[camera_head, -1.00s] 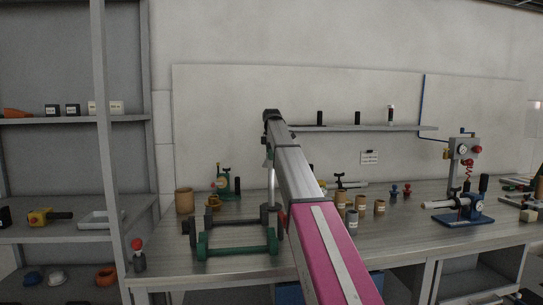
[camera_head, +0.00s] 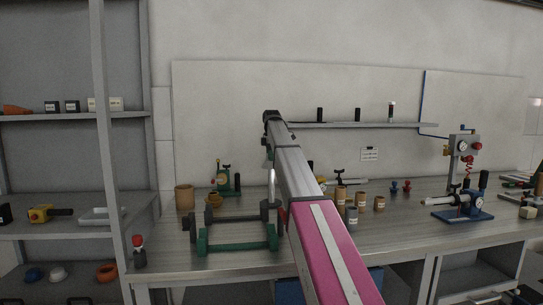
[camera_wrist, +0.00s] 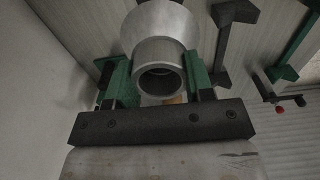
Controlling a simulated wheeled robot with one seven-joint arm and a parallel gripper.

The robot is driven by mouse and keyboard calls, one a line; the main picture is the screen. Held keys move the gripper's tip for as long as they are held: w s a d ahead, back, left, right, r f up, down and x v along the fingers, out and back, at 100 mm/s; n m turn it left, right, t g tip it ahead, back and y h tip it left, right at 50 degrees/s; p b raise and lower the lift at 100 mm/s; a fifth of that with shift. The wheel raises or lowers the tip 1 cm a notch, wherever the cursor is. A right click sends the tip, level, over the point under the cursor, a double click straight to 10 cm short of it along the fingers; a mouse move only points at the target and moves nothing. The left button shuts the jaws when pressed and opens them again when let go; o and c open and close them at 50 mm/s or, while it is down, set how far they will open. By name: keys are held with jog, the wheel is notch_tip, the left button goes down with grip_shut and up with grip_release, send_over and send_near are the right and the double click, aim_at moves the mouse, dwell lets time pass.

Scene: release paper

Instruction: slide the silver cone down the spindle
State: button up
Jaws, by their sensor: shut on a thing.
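The silver cone (camera_wrist: 160,25) fills the top middle of the wrist view. Its narrower collar with an open round bore (camera_wrist: 160,80) faces the camera. My gripper (camera_wrist: 160,75) has a green finger on each side of the collar and is shut on it. In the head view my arm hides most of the gripper and cone; a small grey shape (camera_head: 266,163) shows beside the arm. A bright silver upright, apparently the spindle (camera_head: 271,186), stands just below it. Whether the spindle is inside the bore cannot be told.
A green and dark-barred stand (camera_head: 240,246) is on the bench (camera_head: 180,263) near the upright. A tan pot (camera_head: 184,197) and a green device (camera_head: 228,182) stand behind it. Several small cylinders (camera_head: 362,200) are right of my arm. A blue-based press (camera_head: 463,215) stands farther right.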

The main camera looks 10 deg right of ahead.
aim_at(272, 173)
jog(key=shift+f, duration=4.3)
jog(key=o, duration=1.1)
jog(key=shift+c, duration=0.2)
notch_tip(272, 173, up, 10)
jog(key=shift+f, duration=0.1)
jog(key=shift+r, duration=0.55)
